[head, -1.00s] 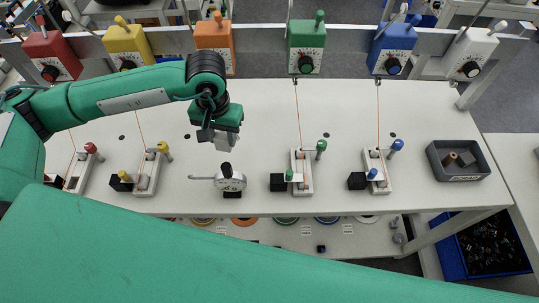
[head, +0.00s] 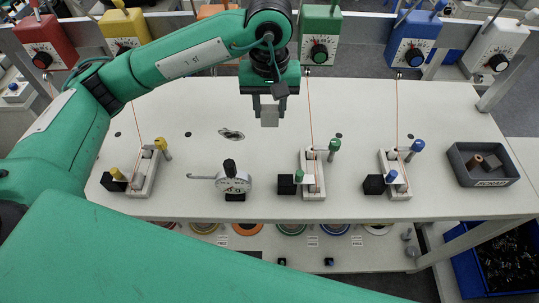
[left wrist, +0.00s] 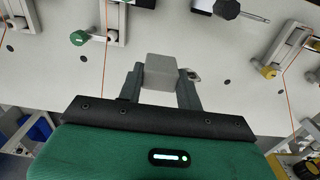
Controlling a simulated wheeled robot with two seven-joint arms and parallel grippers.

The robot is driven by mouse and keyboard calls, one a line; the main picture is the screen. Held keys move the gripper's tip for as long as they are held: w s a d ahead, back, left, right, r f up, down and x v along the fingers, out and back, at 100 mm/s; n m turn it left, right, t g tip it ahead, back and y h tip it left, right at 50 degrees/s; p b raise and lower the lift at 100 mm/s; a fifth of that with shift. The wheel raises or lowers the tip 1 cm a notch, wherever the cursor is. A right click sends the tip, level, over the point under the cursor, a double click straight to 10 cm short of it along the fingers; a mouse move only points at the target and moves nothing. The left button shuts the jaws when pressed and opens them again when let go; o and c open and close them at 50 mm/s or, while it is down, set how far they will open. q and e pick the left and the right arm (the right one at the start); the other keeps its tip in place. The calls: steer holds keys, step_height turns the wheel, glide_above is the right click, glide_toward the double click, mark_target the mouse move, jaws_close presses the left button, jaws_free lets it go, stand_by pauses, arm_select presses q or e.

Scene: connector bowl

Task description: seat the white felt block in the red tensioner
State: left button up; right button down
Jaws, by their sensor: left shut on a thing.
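My left gripper (head: 269,105) is shut on a pale grey-white block (head: 269,117), held above the white table in the head view. In the left wrist view the block (left wrist: 161,70) sits between the two dark fingers (left wrist: 160,88). The red box with a round dial (head: 45,42), which I take for the red tensioner, is on the back rail at the far left. The gripper is well to its right and apart from it. The red-knobbed holder on the table is hidden behind my left arm. My right gripper is not in view.
Yellow (head: 125,30), orange, green (head: 319,36), blue (head: 412,42) and white boxes line the rail. Threads run down to knobbed holders (head: 313,175). A dark tray (head: 483,165) holds scraps at the right. The table's middle is mostly clear.

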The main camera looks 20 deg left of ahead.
arm_select(q)
step_height(320, 180, down, 15)
steer(key=p, duration=0.4)
steer(key=shift+r, duration=0.1)
step_height(320, 180, down, 3)
steer(key=shift+f+p, duration=0.1)
steer(key=shift+p, duration=0.7)
steer(key=shift+f, duration=0.4)
steer(key=shift+f, duration=0.1)
steer(key=shift+f, duration=0.1)
steer(key=o, duration=1)
steer(key=shift+c, duration=0.2)
